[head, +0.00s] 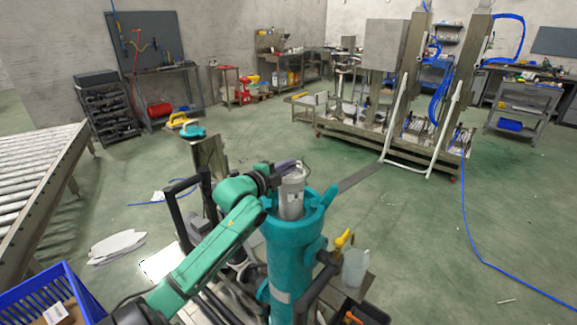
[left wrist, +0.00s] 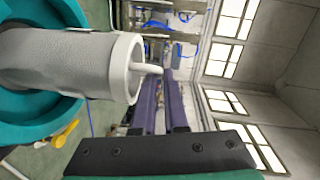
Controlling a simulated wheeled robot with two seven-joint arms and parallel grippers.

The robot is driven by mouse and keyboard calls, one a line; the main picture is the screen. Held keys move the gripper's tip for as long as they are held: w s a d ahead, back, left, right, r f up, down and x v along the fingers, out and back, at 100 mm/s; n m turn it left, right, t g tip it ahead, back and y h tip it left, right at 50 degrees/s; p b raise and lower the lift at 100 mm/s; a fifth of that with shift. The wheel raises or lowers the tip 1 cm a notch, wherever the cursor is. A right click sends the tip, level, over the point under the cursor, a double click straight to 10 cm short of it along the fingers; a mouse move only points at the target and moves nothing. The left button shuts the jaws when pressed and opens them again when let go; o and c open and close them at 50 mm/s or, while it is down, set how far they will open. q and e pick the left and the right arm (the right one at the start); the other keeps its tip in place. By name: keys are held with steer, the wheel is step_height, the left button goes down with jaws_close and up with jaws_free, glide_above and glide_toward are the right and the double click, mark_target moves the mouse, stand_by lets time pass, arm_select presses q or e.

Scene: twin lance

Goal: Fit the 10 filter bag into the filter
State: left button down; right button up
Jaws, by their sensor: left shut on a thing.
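The filter bag (head: 291,198) is a grey cylinder with a pale top ring and a small loop handle. It stands roughly upright in the open mouth of the teal filter (head: 290,255); its lower part is hidden inside, and its upper part stands above the rim. In the left wrist view the grey bag (left wrist: 70,62) comes out of the teal rim (left wrist: 40,130). My left gripper (head: 296,164) is shut at the bag's top; in the wrist view its dark purple fingers (left wrist: 164,80) meet at the handle (left wrist: 149,69). My right gripper is not in view.
A yellow-handled valve (head: 344,239) and a clear jug (head: 355,268) are close to the filter's right side. A blue crate (head: 45,290) is at lower left, a roller conveyor (head: 40,165) at left. A metal machine frame (head: 400,130) stands behind. Open floor lies right.

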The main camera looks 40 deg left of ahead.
mark_target(285, 201)
arm_select(q)
steer(key=shift+f+b, duration=4.05)
steer(key=shift+f, duration=2.05)
